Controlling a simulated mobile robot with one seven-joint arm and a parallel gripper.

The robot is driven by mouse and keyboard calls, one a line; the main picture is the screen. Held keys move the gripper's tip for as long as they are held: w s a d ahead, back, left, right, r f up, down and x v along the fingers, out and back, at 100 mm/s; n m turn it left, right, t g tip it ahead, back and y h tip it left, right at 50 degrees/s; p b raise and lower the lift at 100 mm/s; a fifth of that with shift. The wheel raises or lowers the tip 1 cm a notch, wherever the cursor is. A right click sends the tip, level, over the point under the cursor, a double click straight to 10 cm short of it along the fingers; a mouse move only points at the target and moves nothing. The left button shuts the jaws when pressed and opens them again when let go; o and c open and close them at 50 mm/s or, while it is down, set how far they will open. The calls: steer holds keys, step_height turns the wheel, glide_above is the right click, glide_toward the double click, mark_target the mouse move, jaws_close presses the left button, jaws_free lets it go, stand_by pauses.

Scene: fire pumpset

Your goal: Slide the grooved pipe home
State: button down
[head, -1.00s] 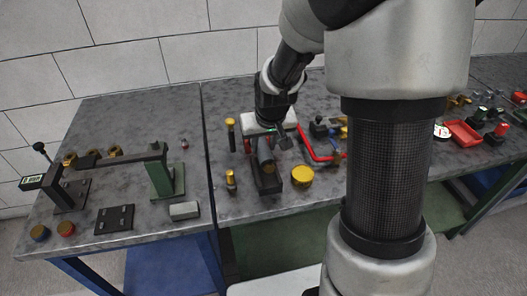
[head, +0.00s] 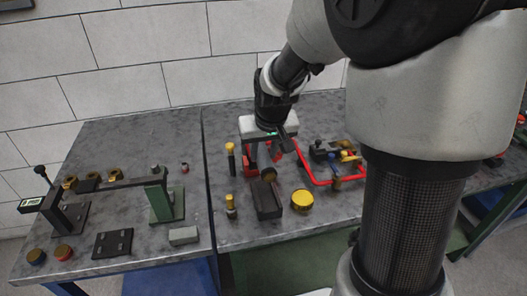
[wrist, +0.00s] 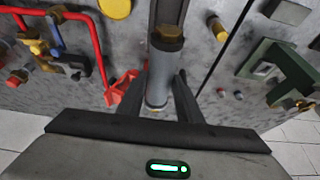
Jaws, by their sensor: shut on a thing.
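A grey pipe (wrist: 160,78) with a brown-brass end piece (wrist: 167,38) lies between my fingers in the wrist view. My gripper (wrist: 163,84) is shut on this pipe. In the head view my gripper (head: 264,152) is low over the bench, behind a long dark block (head: 266,200). The brass end (head: 268,174) shows at the block's back end, facing the front. The dark block also shows in the wrist view (wrist: 168,12), just beyond the brass end. I cannot tell whether the two touch. A red bracket (wrist: 122,87) stands close beside the pipe.
A yellow round cap (head: 302,199) sits right of the block, and yellow-topped cylinders (head: 231,205) stand left. A bent red pipe (head: 312,177) lies to the right. A green stand with a dark bar (head: 165,200) is on the left bench.

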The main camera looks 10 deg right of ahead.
steer(key=shift+f+b, duration=3.8)
steer(key=shift+f, duration=0.95)
steer(key=shift+r, duration=0.1)
steer(key=shift+w, duration=2)
steer(key=c, duration=1.2)
jaws_free()
steer(key=shift+s, duration=0.1)
